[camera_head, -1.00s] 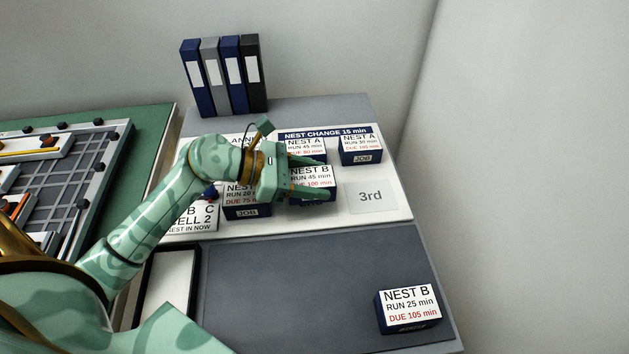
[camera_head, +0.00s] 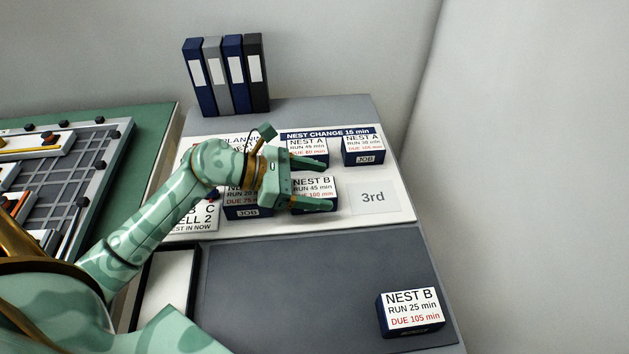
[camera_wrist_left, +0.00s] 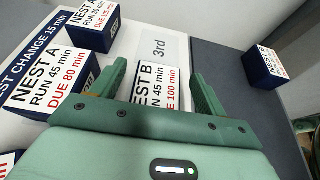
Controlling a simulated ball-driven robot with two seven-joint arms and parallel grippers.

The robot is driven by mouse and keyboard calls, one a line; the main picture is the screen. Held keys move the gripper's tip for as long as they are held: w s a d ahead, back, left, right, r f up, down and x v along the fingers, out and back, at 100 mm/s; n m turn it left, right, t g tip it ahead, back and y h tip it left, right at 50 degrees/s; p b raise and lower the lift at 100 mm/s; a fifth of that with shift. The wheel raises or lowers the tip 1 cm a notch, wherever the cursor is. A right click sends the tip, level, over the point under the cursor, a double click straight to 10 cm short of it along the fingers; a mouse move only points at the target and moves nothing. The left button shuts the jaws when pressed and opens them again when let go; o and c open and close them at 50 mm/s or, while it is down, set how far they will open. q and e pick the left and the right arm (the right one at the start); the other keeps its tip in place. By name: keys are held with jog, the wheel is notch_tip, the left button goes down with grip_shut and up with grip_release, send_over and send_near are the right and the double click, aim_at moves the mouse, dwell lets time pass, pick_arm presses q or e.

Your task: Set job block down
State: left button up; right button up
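The job block marked NEST B, RUN 45 min, DUE 100 min (camera_head: 316,186) stands on the white planning board (camera_head: 345,222), left of the printed "3rd" spot (camera_head: 373,198). My left gripper (camera_head: 329,184) is open around it. In the left wrist view the block (camera_wrist_left: 156,88) sits between the spread fingers with a gap on each side. The gripper hides part of the block. Left of it, another job block (camera_head: 240,205) is partly covered by my gripper. My right gripper is not in view.
NEST A blocks (camera_head: 308,152) and (camera_head: 362,150) stand in the back row, the first close to a finger. Another NEST B block (camera_head: 410,312) sits on the dark grey mat (camera_head: 300,290). Binders (camera_head: 228,75) stand behind. The "3rd" spot is clear.

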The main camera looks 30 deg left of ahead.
pick_arm(q)
jog(key=shift+s+a+r+p, duration=0.2)
jog(key=shift+a+r+p, duration=0.15)
jog(key=shift+r+p, duration=0.3)
jog(key=p+v, duration=0.1)
jog(key=v, duration=1)
jog(key=shift+p, duration=0.35)
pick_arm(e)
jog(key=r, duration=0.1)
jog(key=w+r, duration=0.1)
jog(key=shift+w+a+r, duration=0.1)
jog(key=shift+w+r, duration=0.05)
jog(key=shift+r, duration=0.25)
